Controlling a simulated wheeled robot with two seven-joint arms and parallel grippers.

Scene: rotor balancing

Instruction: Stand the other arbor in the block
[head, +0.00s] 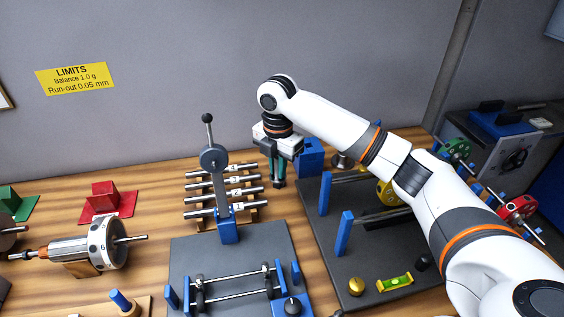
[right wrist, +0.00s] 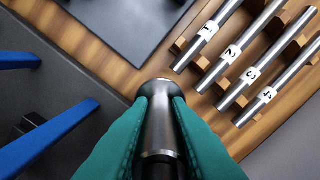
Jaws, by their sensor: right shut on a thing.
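My right gripper (head: 278,180) points down behind the dark bench plate, just right of the wooden rod rack. Its teal fingers are shut on a grey metal cylindrical piece (right wrist: 158,132), with a dark end showing below the fingers in the head view. Most of this piece is hidden between the fingers, so I cannot tell if it is an arbor. A blue block (head: 311,153) stands behind and to the right of the gripper, partly hidden by it. My left gripper is not in view.
Several steel rods with white number labels lie on a wooden rack (right wrist: 208,68), left of the gripper in the head view. A post with a round head (head: 214,158) stands before them. A dark plate (head: 345,275) with blue rail supports lies at right, partly under my arm.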

